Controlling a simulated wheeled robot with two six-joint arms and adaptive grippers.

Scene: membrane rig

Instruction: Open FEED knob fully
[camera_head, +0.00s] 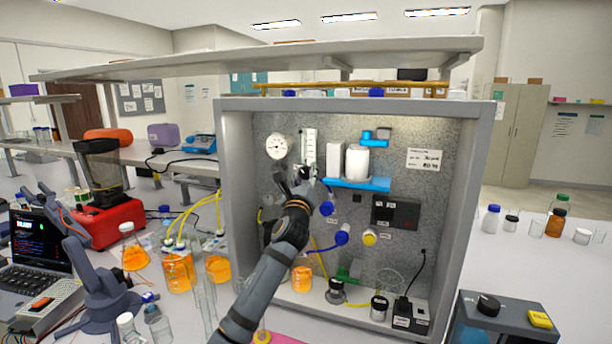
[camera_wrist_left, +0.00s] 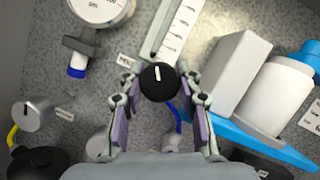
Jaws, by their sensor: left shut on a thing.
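My left gripper (camera_head: 300,183) reaches up to the grey speckled panel (camera_head: 290,130) of the rig in the head view. In the left wrist view, its two fingers (camera_wrist_left: 160,88) are shut on a round black knob (camera_wrist_left: 157,82), one on each side. The knob's white mark points almost straight up in that picture. A small label (camera_wrist_left: 126,62) sits beside the knob, too blurred to read for certain. In the head view the gripper hides most of the knob. My right gripper is not in view.
A pressure gauge (camera_head: 279,146) and a white scaled flow tube (camera_head: 310,145) sit above the knob. A blue shelf (camera_head: 360,184) with a white canister (camera_head: 357,162) is close on the right. A grey knob (camera_wrist_left: 38,112) is at lower left in the wrist view.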

